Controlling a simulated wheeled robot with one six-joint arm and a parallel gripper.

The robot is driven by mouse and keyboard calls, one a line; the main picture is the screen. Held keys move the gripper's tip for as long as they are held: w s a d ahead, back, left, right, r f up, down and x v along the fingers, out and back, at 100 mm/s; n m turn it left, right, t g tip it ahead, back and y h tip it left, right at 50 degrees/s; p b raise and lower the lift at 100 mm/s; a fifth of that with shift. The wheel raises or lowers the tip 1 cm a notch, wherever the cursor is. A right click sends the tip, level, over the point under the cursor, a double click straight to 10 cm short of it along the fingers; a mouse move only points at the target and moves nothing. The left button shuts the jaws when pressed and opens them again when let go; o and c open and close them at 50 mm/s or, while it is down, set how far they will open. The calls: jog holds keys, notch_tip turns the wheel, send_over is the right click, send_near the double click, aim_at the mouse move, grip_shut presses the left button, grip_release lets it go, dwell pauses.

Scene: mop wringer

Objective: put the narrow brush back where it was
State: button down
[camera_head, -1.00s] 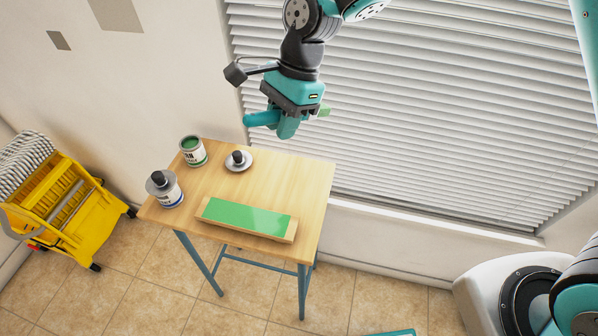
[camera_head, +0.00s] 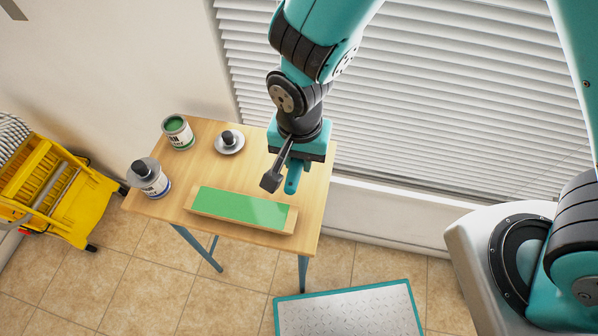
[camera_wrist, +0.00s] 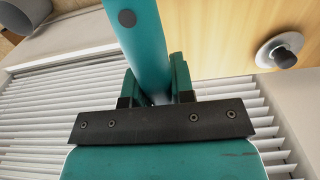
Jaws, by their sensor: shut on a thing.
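My gripper (camera_head: 297,166) is shut on the teal handle (camera_wrist: 143,40) of the narrow brush, which runs between the two fingers in the wrist view. In the head view the handle (camera_head: 292,183) points down toward the viewer from the gripper, above the right part of the table.
On the wooden table (camera_head: 205,172) stand an open can of green paint (camera_head: 178,133), a dark-topped can (camera_head: 150,180) and a green-topped wooden board (camera_head: 242,208). A yellow mop wringer (camera_head: 55,190) is at left. Window blinds (camera_head: 440,110) are behind. A metal plate (camera_head: 350,312) lies on the floor.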

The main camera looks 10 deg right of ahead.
jog(key=shift+f, duration=3.2)
jog(key=shift+f, duration=0.1)
jog(key=shift+f, duration=0.3)
jog(key=c, duration=1)
grip_release()
